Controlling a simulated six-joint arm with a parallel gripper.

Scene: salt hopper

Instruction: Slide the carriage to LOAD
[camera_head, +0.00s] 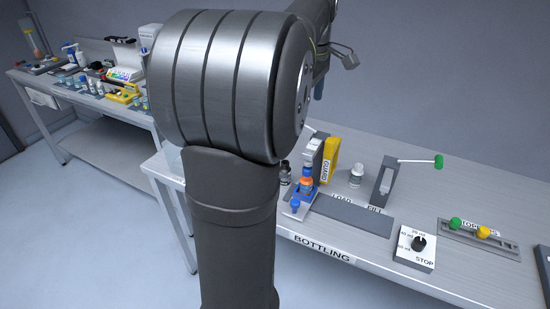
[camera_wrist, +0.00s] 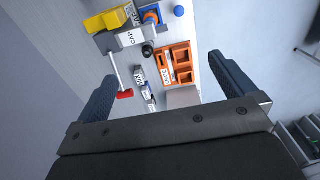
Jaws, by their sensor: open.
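In the head view a blue carriage (camera_head: 297,207) with an orange part on it (camera_head: 307,184) is at the left end of a grey track (camera_head: 345,212). It is left of the LOAD label (camera_head: 342,198); the FILL label (camera_head: 376,208) is farther right. In the wrist view a small blue and orange piece (camera_wrist: 151,15), perhaps the carriage, shows at the top beside the CAP label (camera_wrist: 127,39). My gripper (camera_wrist: 164,68) is open and empty, its fingers wide apart above the bench.
A yellow GUARD (camera_head: 330,160) stands behind the carriage. A green-handled lever (camera_head: 410,162) stands by FILL. A dial box (camera_head: 414,248) and a stoppers rail (camera_head: 480,236) are at right. The wrist view shows an orange tray (camera_wrist: 163,58) and red-handled lever (camera_wrist: 124,94).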

